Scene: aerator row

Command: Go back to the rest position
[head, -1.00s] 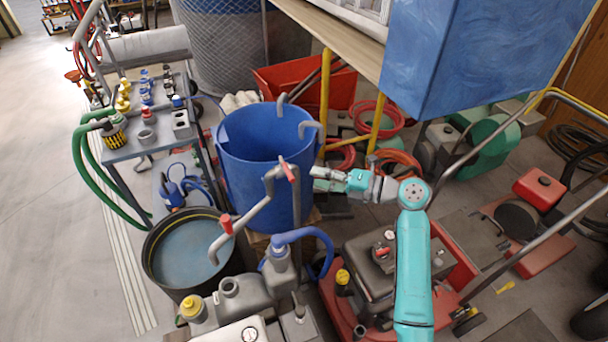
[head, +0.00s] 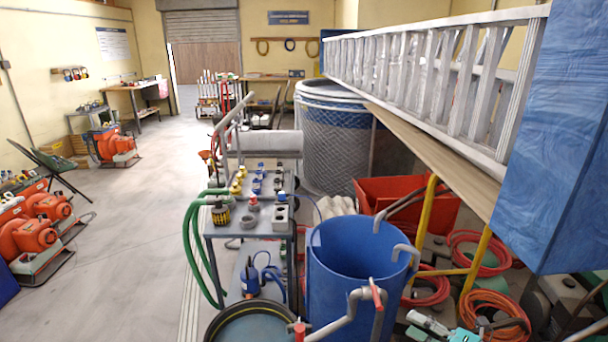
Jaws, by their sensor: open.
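My gripper (head: 428,324) shows at the bottom edge of the head view, right of centre. It is open and I see nothing between its fingers. It is to the right of the large blue barrel (head: 340,282), apart from it as far as I can tell. A bit of my teal wrist shows beside it, and the rest of my arm is out of the picture.
A grey cart (head: 262,229) with small bottles and fittings stands left of the barrel. A dark round tub (head: 262,312) is in front. A ladder (head: 430,85) and a blue box (head: 560,130) overhang the right. Orange hoses (head: 495,312) lie below.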

